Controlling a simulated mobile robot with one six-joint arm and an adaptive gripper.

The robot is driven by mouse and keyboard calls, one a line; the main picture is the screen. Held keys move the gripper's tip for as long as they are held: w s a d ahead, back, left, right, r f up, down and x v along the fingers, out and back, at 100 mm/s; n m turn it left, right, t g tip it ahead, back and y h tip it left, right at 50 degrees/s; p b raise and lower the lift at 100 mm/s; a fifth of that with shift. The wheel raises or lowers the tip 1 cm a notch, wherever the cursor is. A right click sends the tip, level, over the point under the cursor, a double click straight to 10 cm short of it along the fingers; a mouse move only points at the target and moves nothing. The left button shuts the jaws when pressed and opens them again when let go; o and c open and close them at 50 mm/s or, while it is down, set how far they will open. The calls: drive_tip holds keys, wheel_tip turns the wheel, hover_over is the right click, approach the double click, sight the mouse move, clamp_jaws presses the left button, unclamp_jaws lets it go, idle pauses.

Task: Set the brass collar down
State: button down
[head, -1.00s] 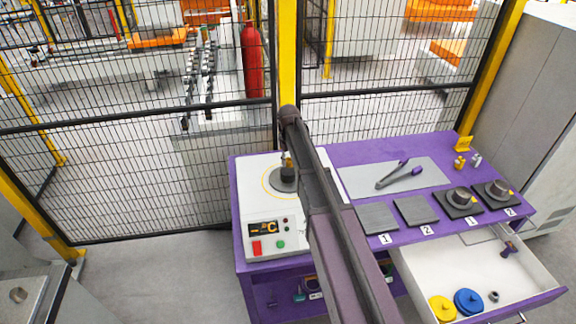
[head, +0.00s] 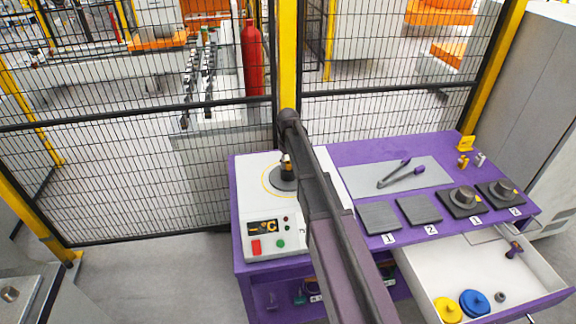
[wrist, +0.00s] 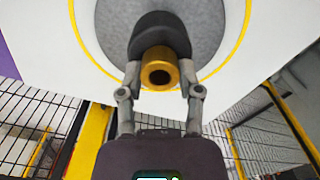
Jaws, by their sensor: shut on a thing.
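The brass collar (wrist: 160,68) is a short gold-coloured ring with a dark bore, seen end-on in the wrist view. My gripper (wrist: 160,78) is shut on it, one finger on each side. Behind it is a dark rounded block (wrist: 160,35) in front of a round grey plate (wrist: 210,25) ringed by a yellow line. I cannot tell whether collar and block touch. In the head view the grey plate (head: 277,184) is on top of the white heater unit (head: 258,212). A small brass patch shows above it; my arm hides much of my gripper.
The purple bench (head: 345,150) holds tongs (head: 394,174) on a grey mat (head: 352,180) and numbered dark pads (head: 380,217), two with metal rings. An open drawer (head: 540,285) at right holds yellow and blue discs. A mesh fence (head: 130,185) stands behind.

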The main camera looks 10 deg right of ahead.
sight(288, 163)
drive_tip(key=shift+f, duration=0.2)
drive_tip(key=shift+c, duration=1.3)
unclamp_jaws()
drive_tip(key=shift+r, duration=0.2)
wheel_tip(288, 163, up, 12)
drive_tip(key=p, duration=1.2)
drive_tip(key=shift+s, duration=0.1)
drive_tip(key=s+m, duration=0.5)
drive_tip(key=s, duration=2.4)
drive_tip(key=shift+d, duration=0.1)
